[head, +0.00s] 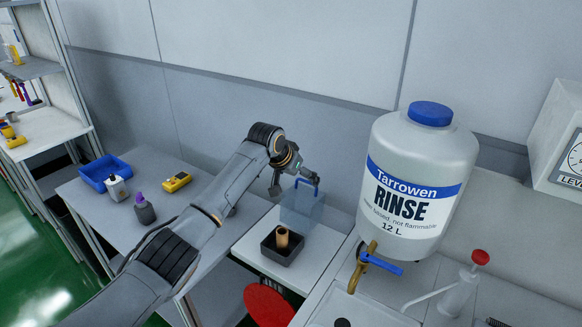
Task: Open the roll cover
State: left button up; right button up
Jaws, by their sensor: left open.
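The roll cover (300,209) is a see-through bluish panel with a blue handle (307,184) along its top. It stands raised at the back of a small black tray (268,251). A tan roll (283,238) stands in the tray, with its top uncovered. My left gripper (295,185) is open, just above the cover, with one finger close to the blue handle. I cannot tell whether that finger touches the handle. My right gripper is not in view.
A large Rinse jug (417,170) with a brass tap stands close on the right. A red disc (268,305) is in front below. On the left table are a blue bin (105,172), two bottles and a yellow device (176,182). A wall closes the back.

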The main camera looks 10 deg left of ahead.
pick_arm(q)
jog(key=v, duration=0.6)
jog(key=shift+r, duration=0.25)
